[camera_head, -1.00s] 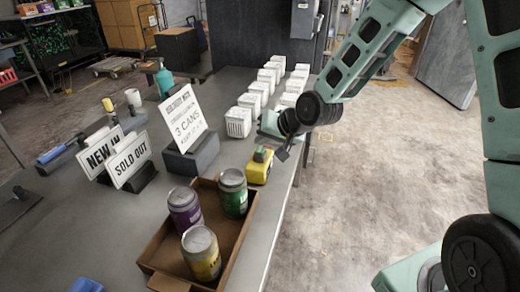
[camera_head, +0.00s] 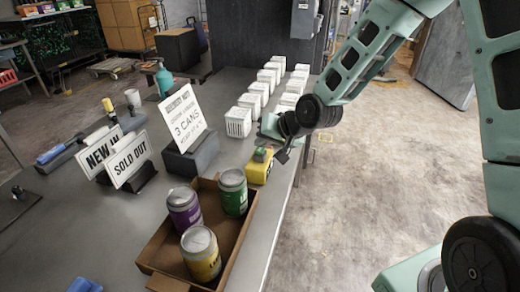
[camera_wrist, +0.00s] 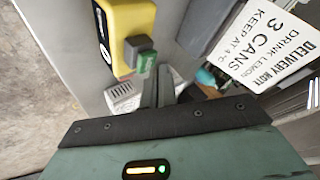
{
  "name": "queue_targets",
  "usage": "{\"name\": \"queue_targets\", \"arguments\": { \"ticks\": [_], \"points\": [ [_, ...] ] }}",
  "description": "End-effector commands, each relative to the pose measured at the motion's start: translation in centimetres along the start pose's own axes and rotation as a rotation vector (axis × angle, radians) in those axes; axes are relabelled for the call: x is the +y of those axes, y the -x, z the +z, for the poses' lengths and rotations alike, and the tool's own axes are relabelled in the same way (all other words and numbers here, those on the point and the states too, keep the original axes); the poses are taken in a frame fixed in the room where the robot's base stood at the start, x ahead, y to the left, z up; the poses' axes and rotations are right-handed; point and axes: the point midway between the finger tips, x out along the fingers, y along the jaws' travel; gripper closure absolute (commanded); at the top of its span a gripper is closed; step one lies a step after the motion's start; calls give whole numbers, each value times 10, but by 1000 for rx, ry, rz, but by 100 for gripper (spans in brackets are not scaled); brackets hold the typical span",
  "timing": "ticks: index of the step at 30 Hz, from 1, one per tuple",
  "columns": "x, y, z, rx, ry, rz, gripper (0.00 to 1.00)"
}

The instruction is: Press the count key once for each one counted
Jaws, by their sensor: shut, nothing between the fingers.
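A yellow counter (camera_head: 257,173) sits near the table's right edge, with a green key (camera_head: 262,155) on top. In the wrist view the yellow counter (camera_wrist: 119,35) shows at the top, with a grey block and the green key (camera_wrist: 147,62) on its face. My gripper (camera_head: 283,155) is shut and empty, just right of the counter; its fingertips (camera_wrist: 158,75) appear close to the green key. I cannot tell whether they touch it. An open cardboard box (camera_head: 232,252) holds a purple can (camera_head: 184,209), a green can (camera_head: 233,193) and a yellow can (camera_head: 200,254).
A delivery note (camera_head: 182,117) reading "3 CANS" stands in a dark block (camera_head: 193,157). White baskets (camera_head: 238,122) line the table behind the counter. "NEW IN" and "SOLD OUT" signs (camera_head: 130,160) stand left. Open floor lies right of the table.

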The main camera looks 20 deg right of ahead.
Motion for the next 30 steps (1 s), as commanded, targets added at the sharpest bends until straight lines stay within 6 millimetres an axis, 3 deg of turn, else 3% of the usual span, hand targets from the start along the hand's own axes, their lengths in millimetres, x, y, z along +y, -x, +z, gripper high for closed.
{"name": "queue_targets", "arguments": {
  "ticks": [30],
  "points": [
    [5, -6, 5, -1, 0, 0, 100]
  ]
}}
